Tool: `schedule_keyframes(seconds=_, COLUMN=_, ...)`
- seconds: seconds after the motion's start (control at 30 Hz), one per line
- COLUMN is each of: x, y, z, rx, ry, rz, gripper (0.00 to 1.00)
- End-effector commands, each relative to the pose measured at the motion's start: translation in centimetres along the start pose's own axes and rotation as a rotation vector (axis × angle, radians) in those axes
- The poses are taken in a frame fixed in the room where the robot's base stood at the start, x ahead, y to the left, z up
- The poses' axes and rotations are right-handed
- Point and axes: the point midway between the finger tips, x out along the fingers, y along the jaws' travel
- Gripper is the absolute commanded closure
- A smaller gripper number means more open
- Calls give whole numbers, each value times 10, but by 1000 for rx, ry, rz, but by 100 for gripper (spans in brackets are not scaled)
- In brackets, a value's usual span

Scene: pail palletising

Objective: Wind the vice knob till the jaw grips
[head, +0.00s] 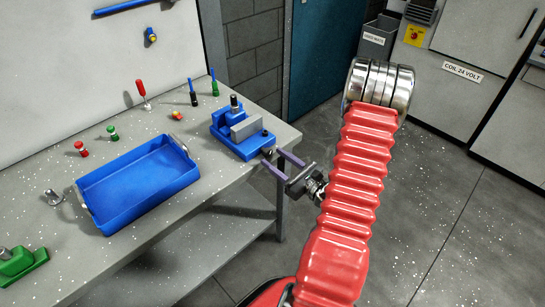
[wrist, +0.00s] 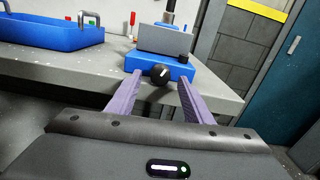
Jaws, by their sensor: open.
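The blue vice (head: 228,119) sits at the right front corner of the bench, with a grey jaw plate (head: 246,128) standing on it. In the wrist view the vice (wrist: 150,65) is straight ahead. Its dark round knob (wrist: 160,74) faces me and bears a small white mark. My gripper (wrist: 160,80) is open, with its two purple fingertips left and right of the knob and visible space on both sides. In the head view my gripper (head: 271,156) is at the vice's front, just off the bench edge. Whether the jaw touches anything is unclear.
A blue tray (head: 140,185) lies on the bench (head: 215,165) left of the vice. Several small red and green handled items and screwdrivers stand behind it. A green vice-like block (head: 20,265) is at the near left. The floor right of the bench is free.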

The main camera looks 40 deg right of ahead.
Motion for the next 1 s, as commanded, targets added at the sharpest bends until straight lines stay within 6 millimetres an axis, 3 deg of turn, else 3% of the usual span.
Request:
schedule_keyframes(seconds=0.2, x=18, y=0, z=0, rx=0, ry=-1, rz=1, gripper=53)
schedule_keyframes(seconds=0.57, x=21, y=0, z=0, rx=1, ry=0, rz=-1, gripper=54)
schedule_keyframes(seconds=1.0, x=21, y=0, z=0, rx=1, ry=0, rz=-1, gripper=85)
